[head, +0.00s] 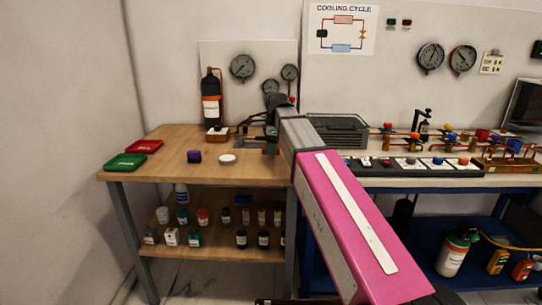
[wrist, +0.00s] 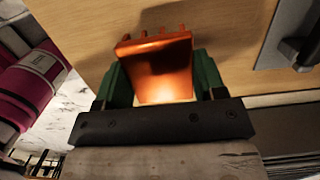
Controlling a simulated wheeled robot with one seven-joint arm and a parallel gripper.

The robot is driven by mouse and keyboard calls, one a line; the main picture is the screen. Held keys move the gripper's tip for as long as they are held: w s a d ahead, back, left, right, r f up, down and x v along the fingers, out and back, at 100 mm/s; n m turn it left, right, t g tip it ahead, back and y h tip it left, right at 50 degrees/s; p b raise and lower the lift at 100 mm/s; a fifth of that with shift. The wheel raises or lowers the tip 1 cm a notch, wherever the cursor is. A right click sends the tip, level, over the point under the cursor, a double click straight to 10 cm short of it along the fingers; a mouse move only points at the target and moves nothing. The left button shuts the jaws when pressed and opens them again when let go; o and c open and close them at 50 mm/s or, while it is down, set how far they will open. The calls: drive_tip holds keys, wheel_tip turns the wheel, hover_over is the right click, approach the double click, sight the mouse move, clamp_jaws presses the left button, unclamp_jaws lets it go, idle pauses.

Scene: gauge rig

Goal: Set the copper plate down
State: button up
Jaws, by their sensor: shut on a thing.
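The copper plate (wrist: 160,68) is a shiny orange-brown piece with short prongs along its far edge in the wrist view. My gripper (wrist: 163,80) is shut on it, with one green finger on each side. The wooden table (wrist: 95,25) lies beyond the plate, and a dark shadow falls on the wood next to the prongs. I cannot tell whether the plate touches the wood. In the head view my gripper (head: 270,146) is over the right part of the wooden table (head: 185,170); the plate is hardly visible there.
Red (head: 143,147) and green (head: 126,162) trays, a purple block (head: 194,157) and a white disc (head: 227,159) are on the table's left and middle. A black bottle (head: 211,98) stands at the back. A grey plate (wrist: 290,35) is close by at right in the wrist view.

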sight(271, 161)
drive_tip(key=shift+f, duration=1.8)
drive_tip(key=shift+f, duration=0.1)
drive_tip(key=o, duration=1.2)
drive_tip(key=r, duration=0.4)
drive_tip(key=d+r, duration=0.1)
drive_tip(key=r, duration=0.7)
drive_tip(key=shift+s+d+r, duration=0.1)
drive_tip(key=shift+d, duration=0.15)
